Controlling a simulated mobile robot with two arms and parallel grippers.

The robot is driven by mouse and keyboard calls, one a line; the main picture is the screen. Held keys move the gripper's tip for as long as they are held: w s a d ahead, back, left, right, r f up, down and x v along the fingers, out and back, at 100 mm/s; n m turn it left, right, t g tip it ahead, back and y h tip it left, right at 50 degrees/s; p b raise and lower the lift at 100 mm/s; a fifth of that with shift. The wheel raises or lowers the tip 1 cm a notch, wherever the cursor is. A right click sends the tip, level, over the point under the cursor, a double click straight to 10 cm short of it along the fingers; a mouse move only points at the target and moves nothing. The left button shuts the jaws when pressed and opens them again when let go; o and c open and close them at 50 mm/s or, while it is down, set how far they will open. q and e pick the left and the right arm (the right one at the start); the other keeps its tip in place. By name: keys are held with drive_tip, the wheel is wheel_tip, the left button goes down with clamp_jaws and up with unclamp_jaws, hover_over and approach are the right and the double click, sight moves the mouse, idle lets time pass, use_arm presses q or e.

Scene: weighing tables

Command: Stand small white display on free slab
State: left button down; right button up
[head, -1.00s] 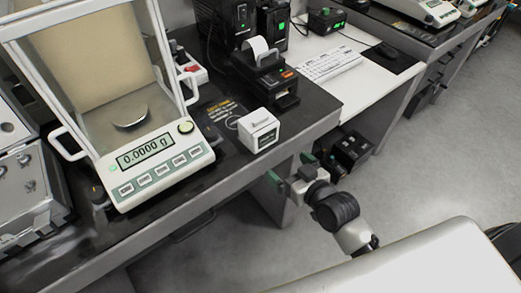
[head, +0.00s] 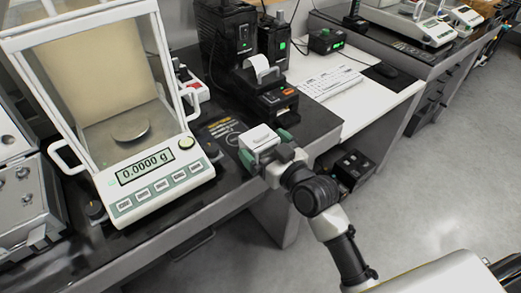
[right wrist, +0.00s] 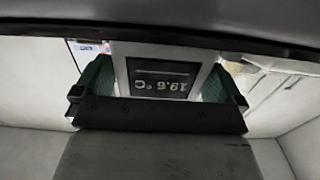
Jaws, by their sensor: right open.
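The small white display (head: 258,137) is a white box near the front right corner of the dark tabletop. In the right wrist view its screen (right wrist: 163,80) appears upside down and reads 19.6 °C. My right gripper (head: 266,149) is open, with its green fingertips on either side of the display; in the right wrist view they flank the box left and right. I cannot tell whether they touch it. I cannot make out which surface is the free slab. My left gripper is not in view.
A glass-walled balance (head: 160,184) reading 0.0000 g stands left of the display. A label printer (head: 272,92) stands behind it. A grey metal case (head: 22,205) is at the far left. A lower white desk with a keyboard (head: 330,82) lies to the right.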

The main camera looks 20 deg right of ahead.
drive_tip(key=shift+x, duration=0.9)
drive_tip(key=shift+c, duration=0.5)
drive_tip(key=c, duration=0.9)
drive_tip(key=shift+r, duration=0.15)
